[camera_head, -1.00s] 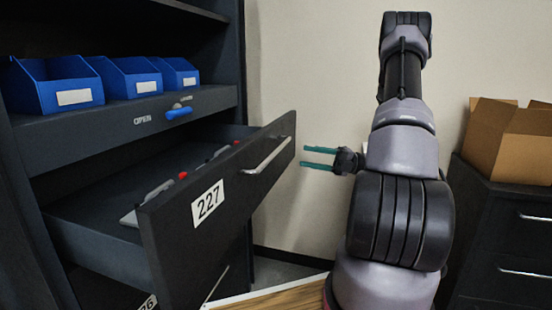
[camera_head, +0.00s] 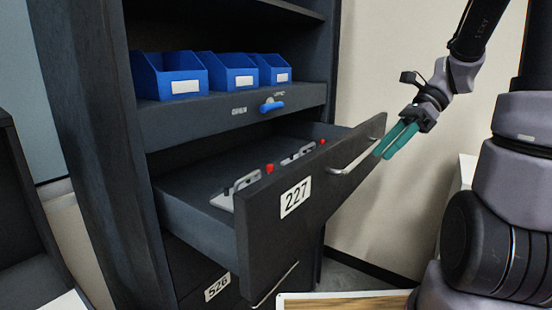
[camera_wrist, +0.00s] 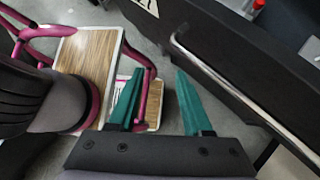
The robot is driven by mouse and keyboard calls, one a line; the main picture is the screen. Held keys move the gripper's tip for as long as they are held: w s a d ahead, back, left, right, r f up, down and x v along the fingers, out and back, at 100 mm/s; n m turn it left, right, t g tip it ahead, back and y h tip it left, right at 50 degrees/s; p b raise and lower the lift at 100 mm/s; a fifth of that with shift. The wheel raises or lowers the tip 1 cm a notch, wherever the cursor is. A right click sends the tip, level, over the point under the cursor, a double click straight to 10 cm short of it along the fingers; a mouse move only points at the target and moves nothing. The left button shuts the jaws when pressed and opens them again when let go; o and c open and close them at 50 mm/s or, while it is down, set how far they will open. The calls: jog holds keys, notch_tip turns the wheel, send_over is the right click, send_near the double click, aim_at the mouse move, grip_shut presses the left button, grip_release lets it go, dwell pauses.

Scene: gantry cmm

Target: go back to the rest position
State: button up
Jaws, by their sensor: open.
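My gripper (camera_head: 397,139) is open and empty, with two teal fingers pointing down and to the left. In the head view it appears beside the right end of the metal handle (camera_head: 353,156) on the pulled-out drawer labelled 227 (camera_head: 268,235). In the wrist view the open fingers (camera_wrist: 158,100) show nothing between them but floor and part of a wood-topped piece. The drawer handle (camera_wrist: 240,88) runs to the right of the fingers, apart from them. The drawer holds grey parts with red knobs (camera_head: 270,168).
Blue bins (camera_head: 228,73) stand on the shelf above a blue latch (camera_head: 272,104) marked OPEN. A drawer labelled 526 (camera_head: 217,287) is below. A wood-topped surface (camera_head: 345,302) is at the bottom; the wrist view shows a wood top with magenta tubing (camera_wrist: 85,50).

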jog(key=s+r+n+t+h, duration=0.2)
jog(key=r+n+t+h, duration=0.1)
jog(key=n, duration=0.4)
jog(key=s+r+n+t+h, duration=0.2)
jog(key=r+n+t+h, duration=0.1)
jog(key=r+n+t, duration=0.3)
jog(key=shift+s+r+n+h, duration=0.4)
jog(key=shift+r+n, duration=0.2)
jog(key=shift+r, duration=0.3)
